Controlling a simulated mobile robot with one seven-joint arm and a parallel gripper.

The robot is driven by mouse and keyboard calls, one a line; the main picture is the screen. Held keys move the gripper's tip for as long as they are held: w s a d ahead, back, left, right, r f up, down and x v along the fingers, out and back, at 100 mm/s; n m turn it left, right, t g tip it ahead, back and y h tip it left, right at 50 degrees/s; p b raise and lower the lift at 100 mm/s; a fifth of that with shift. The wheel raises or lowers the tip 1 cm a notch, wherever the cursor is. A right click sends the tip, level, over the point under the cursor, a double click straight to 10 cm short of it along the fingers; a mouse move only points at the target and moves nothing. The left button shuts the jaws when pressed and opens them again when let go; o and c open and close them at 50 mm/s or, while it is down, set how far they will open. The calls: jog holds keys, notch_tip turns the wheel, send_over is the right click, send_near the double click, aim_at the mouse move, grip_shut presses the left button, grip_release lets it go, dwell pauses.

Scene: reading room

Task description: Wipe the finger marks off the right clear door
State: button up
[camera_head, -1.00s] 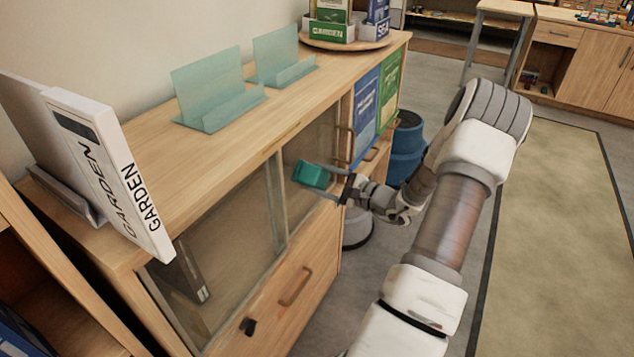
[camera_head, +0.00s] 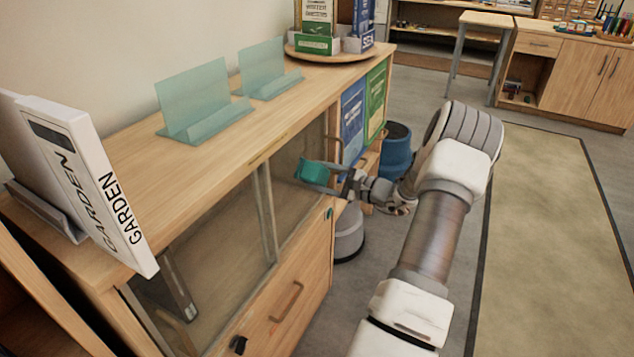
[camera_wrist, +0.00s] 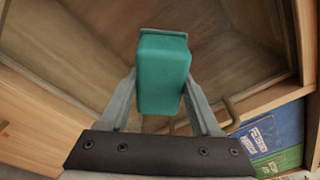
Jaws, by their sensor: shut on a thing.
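My gripper (camera_head: 331,175) is shut on a teal block (camera_head: 312,172), with a finger on each side of it. The block also shows in the wrist view (camera_wrist: 163,75). It is in front of the upper part of the right clear door (camera_head: 290,210) of the low wooden cabinet. Whether it touches the pane I cannot tell. A thin upright divides this door from the left clear door (camera_head: 210,255). I cannot make out finger marks on the right door; the block and gripper hide part of it.
Two teal stands (camera_head: 195,105) and a white GARDEN binder (camera_head: 90,185) stand on the cabinet top (camera_head: 150,155). A wooden drawer (camera_head: 285,300) with a protruding handle is below the doors. Blue and green panels (camera_head: 353,122) are to the right. A blue bin (camera_head: 397,150) stands beyond my forearm.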

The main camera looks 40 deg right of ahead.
jog(key=shift+w+d+r, duration=0.1)
jog(key=shift+w, duration=0.1)
jog(key=shift+d+f+v, duration=0.15)
jog(key=shift+v, duration=1.35)
jog(key=shift+d+f+v, duration=0.1)
jog(key=shift+v, duration=1.4)
jog(key=v, duration=0.3)
jog(key=shift+w+d+f, duration=0.1)
jog(key=shift+d+f, duration=0.1)
